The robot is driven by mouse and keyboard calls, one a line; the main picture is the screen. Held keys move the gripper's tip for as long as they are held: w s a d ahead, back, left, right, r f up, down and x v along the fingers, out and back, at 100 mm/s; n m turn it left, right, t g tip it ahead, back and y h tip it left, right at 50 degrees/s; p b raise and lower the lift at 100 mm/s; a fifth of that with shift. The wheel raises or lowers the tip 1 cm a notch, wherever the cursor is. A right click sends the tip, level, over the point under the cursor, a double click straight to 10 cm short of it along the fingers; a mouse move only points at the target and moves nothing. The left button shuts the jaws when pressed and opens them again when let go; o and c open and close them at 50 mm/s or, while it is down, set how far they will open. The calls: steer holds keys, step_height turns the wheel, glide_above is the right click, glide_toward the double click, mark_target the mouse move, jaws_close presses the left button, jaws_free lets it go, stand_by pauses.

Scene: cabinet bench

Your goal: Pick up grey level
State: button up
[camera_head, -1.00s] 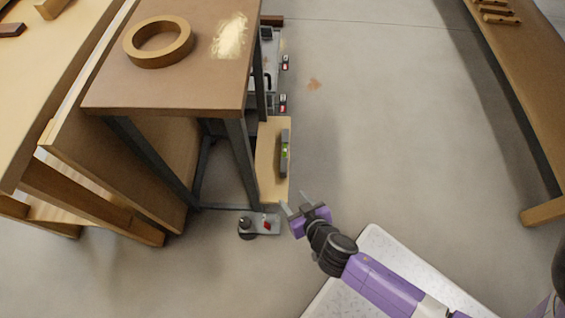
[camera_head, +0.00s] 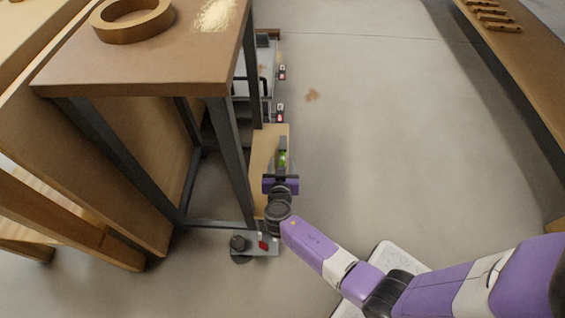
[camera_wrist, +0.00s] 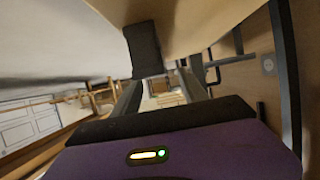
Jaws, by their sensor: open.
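The grey level (camera_head: 283,150) with a green vial lies on a light wooden board (camera_head: 262,150) beside the workbench leg, its long side running away from me. My gripper (camera_head: 282,166) is open at the near end of the level, with its fingers pointing along it and hiding part of it. In the wrist view a dark grey block, seemingly the level's end (camera_wrist: 143,48), shows against the wood just beyond and between my open fingers (camera_wrist: 160,88). I cannot tell whether the fingers touch it.
A brown-topped workbench (camera_head: 150,70) with dark metal legs stands close on the left, carrying a wooden ring (camera_head: 132,20). A grey clamp-like tool (camera_head: 255,243) lies near the board's front end. The floor (camera_head: 400,130) to the right is clear.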

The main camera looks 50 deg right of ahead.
mark_target(282, 160)
steer(key=b+x, duration=0.1)
steer(key=x, duration=0.3)
steer(key=shift+d+f, duration=0.2)
jaws_close()
